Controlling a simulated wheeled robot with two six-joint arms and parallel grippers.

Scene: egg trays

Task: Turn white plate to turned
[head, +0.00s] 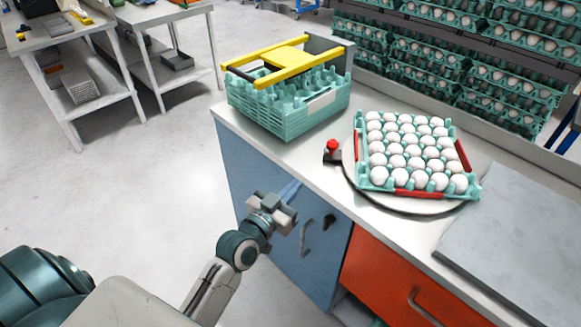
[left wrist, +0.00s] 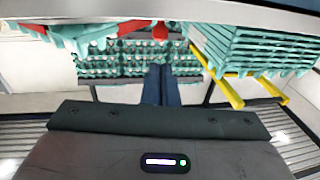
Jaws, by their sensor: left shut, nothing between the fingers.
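The white plate (head: 425,205) is a round turntable on the counter at the right in the head view. A teal tray (head: 363,185) full of white eggs sits on it, between red clamps, and hides most of its top. A red knob (head: 332,147) on a dark base stands at the plate's left edge. It also shows in the left wrist view (left wrist: 160,31). My left gripper (head: 292,189) is shut and empty, in front of the blue cabinet, left of and nearer than the plate, apart from it. Its closed fingers show in the left wrist view (left wrist: 161,80). My right gripper is out of view.
A stack of empty teal trays (head: 285,118) under a yellow frame (head: 285,58) stands left of the plate. A grey slab (head: 520,240) lies at the right. Racks of eggs (head: 440,50) stand behind. Cabinet handles (head: 305,238) stick out near my gripper.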

